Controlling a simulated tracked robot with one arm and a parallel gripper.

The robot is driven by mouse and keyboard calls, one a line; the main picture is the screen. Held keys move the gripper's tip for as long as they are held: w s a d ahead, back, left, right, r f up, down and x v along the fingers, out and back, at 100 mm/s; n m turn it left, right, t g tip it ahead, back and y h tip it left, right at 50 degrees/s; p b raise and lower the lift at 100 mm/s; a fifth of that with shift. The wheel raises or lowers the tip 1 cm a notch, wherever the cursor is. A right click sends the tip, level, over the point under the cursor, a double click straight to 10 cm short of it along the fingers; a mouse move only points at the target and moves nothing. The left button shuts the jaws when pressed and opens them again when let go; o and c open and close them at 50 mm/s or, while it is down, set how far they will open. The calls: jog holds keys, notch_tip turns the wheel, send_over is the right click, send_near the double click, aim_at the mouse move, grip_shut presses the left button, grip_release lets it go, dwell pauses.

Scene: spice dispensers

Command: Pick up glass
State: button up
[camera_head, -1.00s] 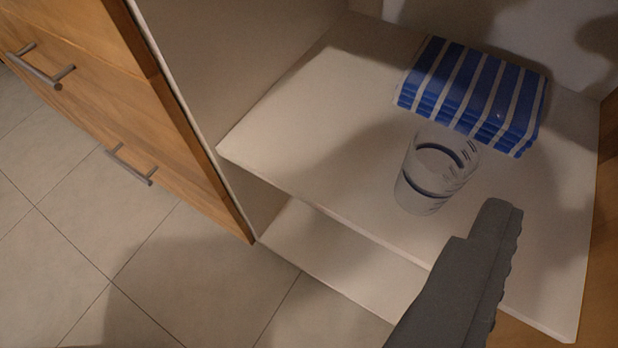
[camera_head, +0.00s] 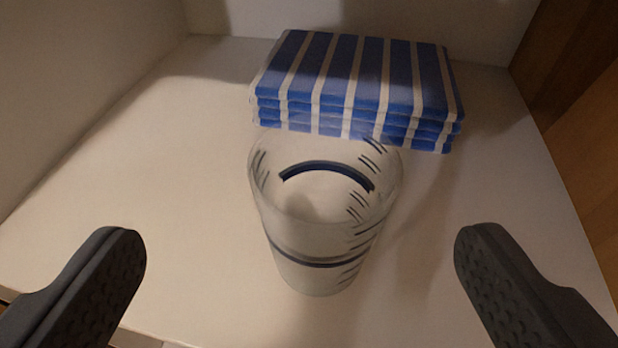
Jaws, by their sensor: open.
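A clear glass (camera_head: 315,250) with dark blue bands and short dark marks stands upright on a white shelf (camera_head: 130,170). It is near the middle of the view. My gripper (camera_head: 300,245) is open, with one dark finger at the lower left and one at the lower right. The glass shows in the gap between the fingers and a little beyond them, with clear space on both sides. Neither finger touches it.
A folded stack of blue and white striped cloth (camera_head: 355,80) lies right behind the glass. A white cabinet wall (camera_head: 80,80) rises on the left and a wooden panel (camera_head: 585,130) on the right. The shelf is bare on both sides of the glass.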

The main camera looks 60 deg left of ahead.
aim_at(325, 144)
jog(key=x, duration=0.3)
jog(key=w+b+x, duration=0.1)
jog(key=x, duration=0.1)
jog(key=shift+d+f, duration=0.15)
jog(key=shift+d, duration=0.15)
jog(key=shift+b+x, duration=1.05)
jog(key=shift+x, duration=1.6)
jog(key=c, duration=1.2)
jog(key=shift+o, duration=0.2)
jog(key=shift+d, duration=0.1)
